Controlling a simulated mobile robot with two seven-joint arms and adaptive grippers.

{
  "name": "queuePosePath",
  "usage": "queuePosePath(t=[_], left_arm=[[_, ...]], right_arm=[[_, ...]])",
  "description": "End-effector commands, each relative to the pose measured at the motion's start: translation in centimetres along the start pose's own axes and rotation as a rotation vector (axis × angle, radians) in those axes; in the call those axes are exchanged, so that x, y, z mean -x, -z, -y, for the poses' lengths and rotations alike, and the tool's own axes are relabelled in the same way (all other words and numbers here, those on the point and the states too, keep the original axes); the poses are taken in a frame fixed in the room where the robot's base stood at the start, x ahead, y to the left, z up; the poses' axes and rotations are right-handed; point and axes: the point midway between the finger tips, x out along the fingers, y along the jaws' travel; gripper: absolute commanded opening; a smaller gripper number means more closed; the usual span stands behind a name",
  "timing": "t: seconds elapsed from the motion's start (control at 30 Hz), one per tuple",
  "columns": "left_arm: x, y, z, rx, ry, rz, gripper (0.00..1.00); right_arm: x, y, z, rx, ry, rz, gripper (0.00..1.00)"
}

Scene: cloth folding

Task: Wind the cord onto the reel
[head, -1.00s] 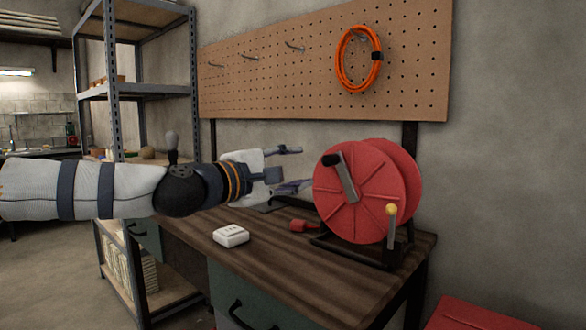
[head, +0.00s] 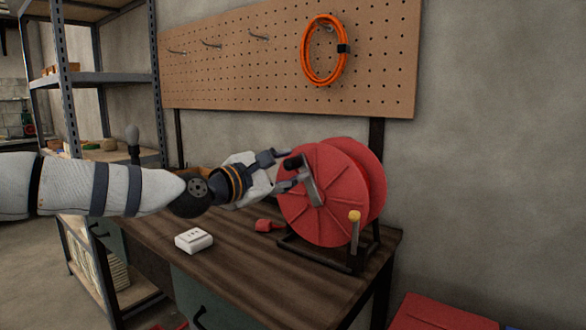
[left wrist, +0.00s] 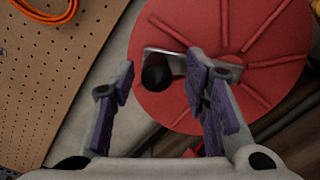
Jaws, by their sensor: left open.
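The red reel (head: 327,200) stands on a dark frame on the wooden workbench. Its grey crank arm (head: 309,181) ends in a black knob (head: 293,163) at the upper left of the reel's face. My left gripper (head: 284,168) is open at the knob. In the left wrist view the black knob (left wrist: 156,73) lies between the tips of the open left gripper (left wrist: 160,85), with no clear contact. A red plug-like piece (head: 264,225) lies beside the reel; whether a cord runs from it is not clear. My right gripper is out of view.
A white socket box (head: 194,240) sits on the workbench (head: 240,262) in front of my left arm. An orange coiled cord (head: 324,50) hangs on the pegboard (head: 230,80). A yellow-tipped post (head: 355,216) stands at the reel's front. Metal shelving (head: 105,78) is at left.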

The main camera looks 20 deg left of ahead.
Motion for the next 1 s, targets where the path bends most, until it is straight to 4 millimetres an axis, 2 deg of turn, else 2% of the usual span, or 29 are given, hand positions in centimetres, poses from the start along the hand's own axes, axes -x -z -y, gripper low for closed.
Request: queuePosePath(t=[0.13, 0.37, 0.4, 0.57, 0.6, 0.77, 0.9, 1.0], left_arm=[[-1.4, -0.1, -0.1, 0.001, -0.002, 0.001, 0.42], [-1.6, -0.2, -0.2, 0.000, -0.004, 0.001, 0.42], [-1.6, -0.2, -0.2, 0.000, -0.004, 0.001, 0.40], [-1.5, -0.2, -0.2, 0.000, -0.004, 0.001, 0.03], [-1.5, -0.2, -0.2, 0.000, -0.004, 0.001, 0.00], [-1.6, 0.0, -0.1, 0.005, -0.003, 0.001, 0.00], [-1.7, 1.6, 0.5, 0.110, -0.002, -0.002, 0.00], [-1.6, 1.9, 0.2, 0.168, -0.006, 0.002, 0.00]], right_arm=[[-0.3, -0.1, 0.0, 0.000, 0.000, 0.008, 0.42], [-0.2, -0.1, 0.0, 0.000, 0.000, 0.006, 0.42], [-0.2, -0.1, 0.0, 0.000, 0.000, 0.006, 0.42], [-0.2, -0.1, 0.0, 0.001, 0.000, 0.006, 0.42], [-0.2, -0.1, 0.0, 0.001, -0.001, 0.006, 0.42], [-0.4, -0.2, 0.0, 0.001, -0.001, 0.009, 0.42], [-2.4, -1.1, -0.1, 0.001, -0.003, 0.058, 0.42], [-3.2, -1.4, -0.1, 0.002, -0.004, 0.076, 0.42]])
